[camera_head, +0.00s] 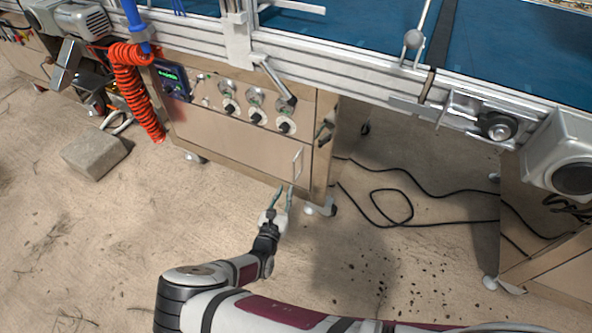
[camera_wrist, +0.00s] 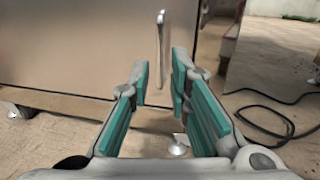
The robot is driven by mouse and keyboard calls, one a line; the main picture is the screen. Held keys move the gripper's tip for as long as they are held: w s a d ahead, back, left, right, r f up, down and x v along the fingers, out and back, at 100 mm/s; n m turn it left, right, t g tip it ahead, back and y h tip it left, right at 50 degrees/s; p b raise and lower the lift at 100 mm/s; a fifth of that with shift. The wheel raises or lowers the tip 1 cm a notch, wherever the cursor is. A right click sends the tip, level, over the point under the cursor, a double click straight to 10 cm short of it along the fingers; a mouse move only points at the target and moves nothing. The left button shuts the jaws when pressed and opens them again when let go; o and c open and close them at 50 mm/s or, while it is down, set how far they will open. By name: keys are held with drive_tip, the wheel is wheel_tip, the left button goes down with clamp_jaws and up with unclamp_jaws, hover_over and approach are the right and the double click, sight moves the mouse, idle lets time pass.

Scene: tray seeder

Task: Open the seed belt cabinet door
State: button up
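The cabinet door (camera_head: 235,147) is a tan metal panel on the cabinet's lower front, and it looks closed. Its slim upright handle (camera_head: 297,164) is near the door's right edge. In the wrist view the door (camera_wrist: 80,45) fills the upper left, and the handle (camera_wrist: 162,45) stands ahead, slightly above the fingertips. My gripper (camera_head: 283,192) is open and empty, just below and in front of the handle. In the wrist view my gripper (camera_wrist: 158,85) shows its teal finger pads spread apart. The fingers look apart from the handle.
Above the door are several knobs (camera_head: 256,117) and a small display (camera_head: 172,79). Black cables (camera_head: 400,200) lie on the floor at right. The conveyor frame (camera_head: 340,75) runs overhead. Floor in front is clear.

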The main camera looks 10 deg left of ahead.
sight(293, 169)
drive_tip(key=w+b, duration=0.1)
drive_tip(key=w, duration=0.2)
drive_tip(key=w+d+b, duration=0.1)
drive_tip(key=w, duration=0.3)
drive_tip(key=w+b, duration=0.1)
drive_tip(key=w, duration=0.3)
drive_tip(key=shift+d, duration=0.35)
clamp_jaws()
